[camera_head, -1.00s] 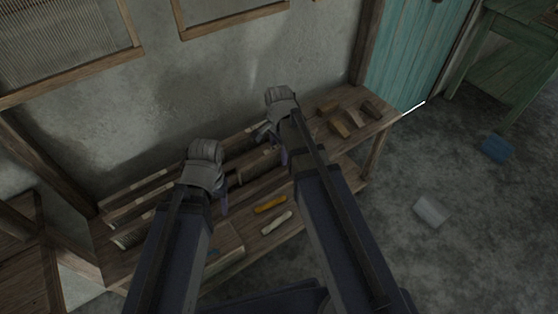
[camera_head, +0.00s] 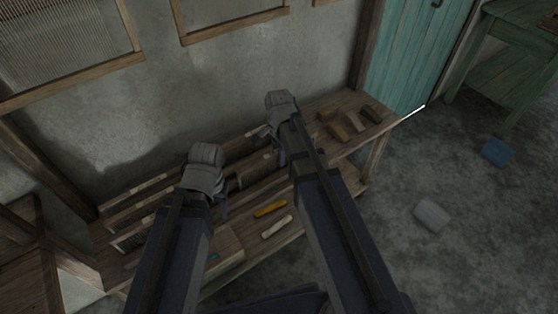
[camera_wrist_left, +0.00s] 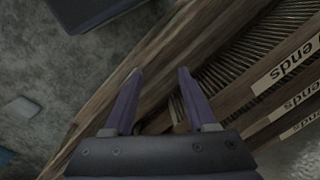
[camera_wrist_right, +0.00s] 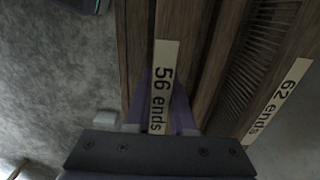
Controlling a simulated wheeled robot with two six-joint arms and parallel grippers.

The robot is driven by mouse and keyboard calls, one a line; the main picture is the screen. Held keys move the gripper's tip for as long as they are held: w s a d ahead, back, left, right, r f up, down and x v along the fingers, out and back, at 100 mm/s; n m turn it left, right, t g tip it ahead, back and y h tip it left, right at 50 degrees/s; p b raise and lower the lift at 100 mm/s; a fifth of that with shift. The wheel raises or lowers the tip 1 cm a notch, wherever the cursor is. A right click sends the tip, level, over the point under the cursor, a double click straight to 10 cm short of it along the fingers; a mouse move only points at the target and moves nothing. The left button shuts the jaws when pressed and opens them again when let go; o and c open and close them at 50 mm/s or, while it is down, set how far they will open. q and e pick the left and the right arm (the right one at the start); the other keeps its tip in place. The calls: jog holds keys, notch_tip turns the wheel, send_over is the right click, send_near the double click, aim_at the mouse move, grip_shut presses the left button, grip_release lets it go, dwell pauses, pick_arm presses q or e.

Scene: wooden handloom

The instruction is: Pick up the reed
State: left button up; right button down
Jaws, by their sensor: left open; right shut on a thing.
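The reed labelled "56 ends" is a long wooden-framed comb, and its wood (camera_wrist_right: 181,45) and pale label (camera_wrist_right: 161,62) show in the right wrist view. My right gripper (camera_head: 281,157) is shut on it at the label; the fingers also show in the right wrist view (camera_wrist_right: 161,90). My left gripper (camera_head: 222,206) is open, over the bench further left. In the left wrist view its fingers (camera_wrist_left: 160,72) are apart, with wooden bars and fine-toothed reeds beneath and to the right. I cannot tell whether a bar lies between those fingers.
Another reed, labelled "62 ends" (camera_wrist_right: 278,101), lies close beside the held one. Several small wooden blocks (camera_head: 352,121) sit on the bench's right end. A yellow piece (camera_head: 270,209) and a pale piece (camera_head: 277,227) lie on the lower shelf. The wall stands close behind.

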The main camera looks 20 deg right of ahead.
pick_arm(q)
jog(key=shift+r, duration=0.15)
pick_arm(e)
jog(key=shift+r, duration=0.15)
pick_arm(q)
notch_tip(320, 180, up, 10)
jog(key=p, duration=1)
pick_arm(e)
notch_tip(320, 180, up, 10)
jog(key=shift+f, duration=0.15)
